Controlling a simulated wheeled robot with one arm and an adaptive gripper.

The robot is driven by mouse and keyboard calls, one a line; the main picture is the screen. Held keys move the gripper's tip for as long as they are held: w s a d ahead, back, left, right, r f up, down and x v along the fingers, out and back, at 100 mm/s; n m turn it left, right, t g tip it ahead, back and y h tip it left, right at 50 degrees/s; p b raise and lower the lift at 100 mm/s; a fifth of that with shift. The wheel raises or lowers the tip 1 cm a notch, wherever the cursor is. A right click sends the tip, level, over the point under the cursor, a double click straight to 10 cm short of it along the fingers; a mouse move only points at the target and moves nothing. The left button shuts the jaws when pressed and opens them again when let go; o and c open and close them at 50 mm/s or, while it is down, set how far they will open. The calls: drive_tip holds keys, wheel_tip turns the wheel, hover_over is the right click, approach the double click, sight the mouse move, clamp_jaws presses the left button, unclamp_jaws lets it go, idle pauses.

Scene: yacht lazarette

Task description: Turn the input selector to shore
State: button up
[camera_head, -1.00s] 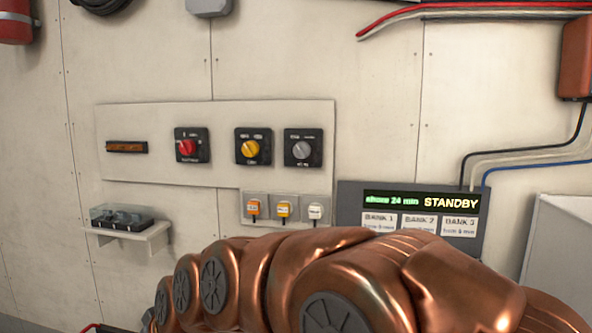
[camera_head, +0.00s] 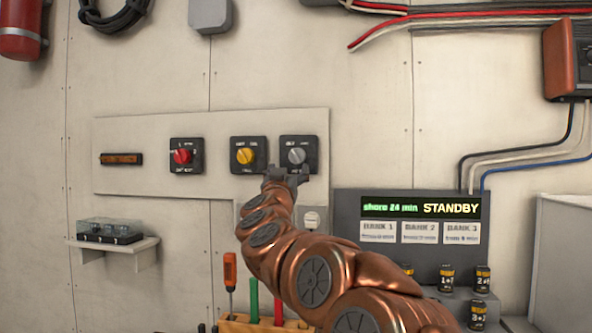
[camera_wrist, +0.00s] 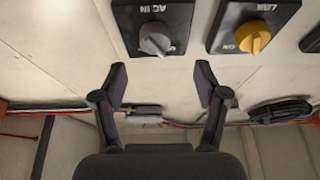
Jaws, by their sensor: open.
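The grey rotary knob (camera_head: 297,155) sits on a black square plate at the right end of the wall panel. In the wrist view this grey knob (camera_wrist: 156,42) is on a plate labelled "AC IN", which appears upside down; its other lettering is too small to read. My gripper (camera_head: 286,174) is just below the knob's plate in the head view. In the wrist view my gripper (camera_wrist: 160,70) is open and empty, its fingertips short of the knob and roughly on either side of it. I see no contact with the knob.
A yellow knob (camera_head: 245,155) is close beside it, and a red knob (camera_head: 181,156) is farther left. A display (camera_head: 420,208) below right reads "shore 24 min STANDBY". A tool rack (camera_head: 262,322) and a small shelf (camera_head: 118,244) stand lower.

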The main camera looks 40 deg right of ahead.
sight(295, 159)
drive_tip(key=shift+s+x, duration=0.1)
drive_tip(key=shift+x, duration=1.9)
drive_tip(key=shift+s+x, duration=0.15)
drive_tip(key=shift+x, duration=1.8)
drive_tip(key=shift+d, duration=0.2)
drive_tip(key=shift+c, duration=0.3)
drive_tip(key=c, duration=1.1)
drive_tip(key=shift+g+p, duration=0.3)
